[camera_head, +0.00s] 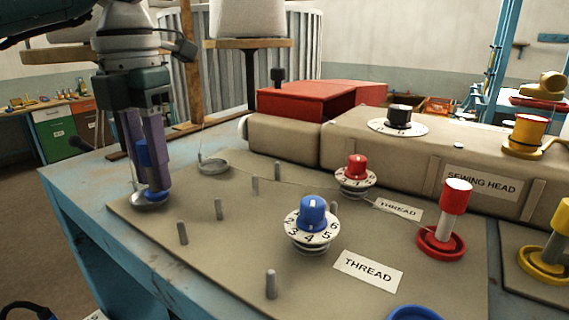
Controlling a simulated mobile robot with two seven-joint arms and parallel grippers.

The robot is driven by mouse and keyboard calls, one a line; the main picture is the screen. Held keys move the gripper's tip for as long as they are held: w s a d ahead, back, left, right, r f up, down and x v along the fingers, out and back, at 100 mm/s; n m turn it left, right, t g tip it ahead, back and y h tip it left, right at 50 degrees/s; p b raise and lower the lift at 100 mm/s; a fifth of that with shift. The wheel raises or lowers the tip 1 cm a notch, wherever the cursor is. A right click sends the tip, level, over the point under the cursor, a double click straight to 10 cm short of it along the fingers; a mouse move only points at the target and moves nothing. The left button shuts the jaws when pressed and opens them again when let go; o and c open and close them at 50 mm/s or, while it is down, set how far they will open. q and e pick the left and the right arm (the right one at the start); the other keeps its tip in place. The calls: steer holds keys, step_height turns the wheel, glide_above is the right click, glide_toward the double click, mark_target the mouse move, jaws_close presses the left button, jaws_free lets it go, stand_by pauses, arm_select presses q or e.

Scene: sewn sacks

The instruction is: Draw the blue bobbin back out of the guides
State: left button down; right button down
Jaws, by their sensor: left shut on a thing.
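The blue bobbin (143,153) is between the purple-grey fingers of my left gripper (150,190), which points down at the left edge of the tan plate (160,240). The fingers cover much of the bobbin. Its lower blue part is just over a round metal dish (141,203); I cannot tell whether they touch. The guides are upright grey pegs, among them a front-left peg (183,232), a middle peg (219,208) and a near peg (271,284). A blue-knobbed numbered dial (312,215) stands right of them. A blue ring stand (415,313) is cut off at the bottom edge.
A red bobbin (457,197) stands on a red ring, near a red-knobbed dial (356,168). A second metal dish (214,165) lies behind the pegs. The tan sewing head (440,160) and a red block (305,100) bound the back. Yellow bobbins (528,133) stand at right.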

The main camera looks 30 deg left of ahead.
arm_select(q)
steer(key=shift+w+a, duration=0.1)
steer(key=shift+a, duration=1.2)
steer(key=shift+f+b, duration=0.6)
steer(key=shift+b, duration=0.1)
steer(key=c, duration=0.5)
jaws_free()
steer(key=shift+c, duration=0.2)
